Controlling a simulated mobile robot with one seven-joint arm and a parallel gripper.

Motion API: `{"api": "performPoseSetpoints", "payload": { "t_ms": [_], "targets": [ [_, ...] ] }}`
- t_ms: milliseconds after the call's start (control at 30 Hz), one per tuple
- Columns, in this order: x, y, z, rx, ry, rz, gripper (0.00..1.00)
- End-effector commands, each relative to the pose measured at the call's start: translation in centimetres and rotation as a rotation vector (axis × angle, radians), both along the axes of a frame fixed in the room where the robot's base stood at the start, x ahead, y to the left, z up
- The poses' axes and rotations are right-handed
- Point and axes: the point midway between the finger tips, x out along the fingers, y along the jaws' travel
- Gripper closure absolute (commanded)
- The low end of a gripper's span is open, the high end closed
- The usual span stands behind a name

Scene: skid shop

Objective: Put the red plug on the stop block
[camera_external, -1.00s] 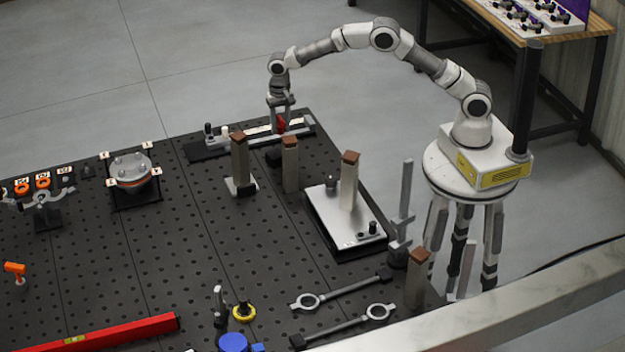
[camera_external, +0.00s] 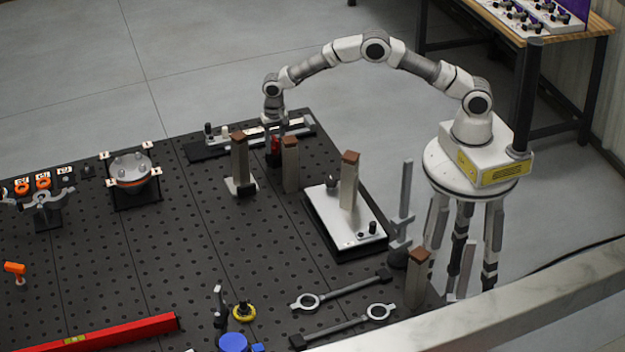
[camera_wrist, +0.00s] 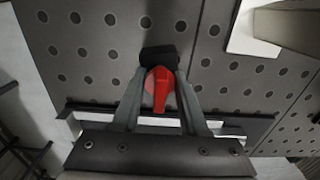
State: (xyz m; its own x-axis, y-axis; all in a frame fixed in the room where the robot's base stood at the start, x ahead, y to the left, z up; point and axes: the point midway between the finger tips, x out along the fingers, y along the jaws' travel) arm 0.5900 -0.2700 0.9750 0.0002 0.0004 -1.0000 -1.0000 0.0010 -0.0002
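The red plug (camera_external: 275,144) is between the fingers of my gripper (camera_external: 275,133), which is shut on it. In the wrist view the red plug (camera_wrist: 161,88) shows its rounded red body between the two grey fingers of my gripper (camera_wrist: 162,78). The stop block appears to be the small black block (camera_wrist: 160,56) just beyond the fingertips. In the external view this black block (camera_external: 273,160) is low on the perforated table, directly under the plug and partly hidden. I cannot tell whether plug and block touch.
Two upright posts with brown tops, one left (camera_external: 240,160) and one right (camera_external: 290,165), stand close to my gripper. A long rail fixture (camera_external: 205,150) lies behind it. A silver plate (camera_external: 330,212) with a taller post stands to the right.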

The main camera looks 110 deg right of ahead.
Motion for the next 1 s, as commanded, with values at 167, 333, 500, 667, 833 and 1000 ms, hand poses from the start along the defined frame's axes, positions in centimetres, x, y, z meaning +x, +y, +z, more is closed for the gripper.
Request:
{"api": "performPoseSetpoints", "payload": {
  "t_ms": [167, 333, 500, 667, 833, 1000],
  "targets": [
    [0.0, 0.0, 0.0, 0.000, 0.000, 0.000, 0.27],
    [0.0, 0.0, 0.0, 0.000, 0.000, 0.000, 0.27],
    [0.0, 0.0, 0.3, 0.000, 0.000, 0.001, 0.27],
    [0.1, -0.1, 2.1, -0.002, -0.003, 0.000, 0.27],
    [0.1, 0.0, 5.8, -0.003, -0.003, 0.001, 0.27],
    [0.1, 0.0, 9.4, -0.001, -0.002, 0.001, 0.27]
  ]
}}
